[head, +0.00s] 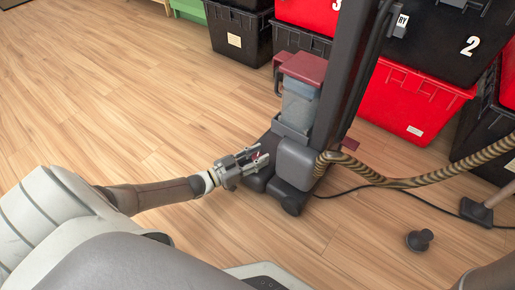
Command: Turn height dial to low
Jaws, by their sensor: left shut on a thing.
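An upright vacuum cleaner (297,162) with a grey base, a clear bin and a dark red top stands on the wood floor. My left gripper (257,161) is at the left side of its base, with its fingers shut on a small red part, seemingly the height dial (257,155). The fingers cover most of the dial, so its setting and any markings cannot be read. My right gripper is not in view.
Black totes (240,32) and red totes (412,100) are stacked behind the vacuum. A striped hose (420,180) and a black cord run to the right. A small black object (420,240) sits on the floor at right. The floor at left is clear.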

